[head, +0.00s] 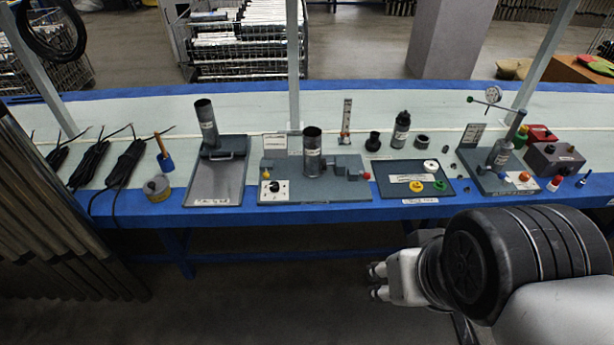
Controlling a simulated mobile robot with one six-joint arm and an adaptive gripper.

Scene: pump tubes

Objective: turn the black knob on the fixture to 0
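The black knob (274,186) sits on a white dial plate (283,194) at the front left of the grey fixture (325,191). The dial's marks are too small to read, so I cannot tell the knob's setting. A dark upright tube (312,150) stands on the same fixture, with a yellow knob to its left and a red knob at the right end. My gripper (377,282) is low at the right, in front of the bench and well away from the knob. It points left, and its finger opening is not clear.
The blue-edged bench (230,219) runs across the view. A grey tray with a tilted tube (207,124) stands left of the fixture. A dark panel with yellow and green parts (415,181) and a gauge stand (500,155) are right. Black cables (122,165) lie left.

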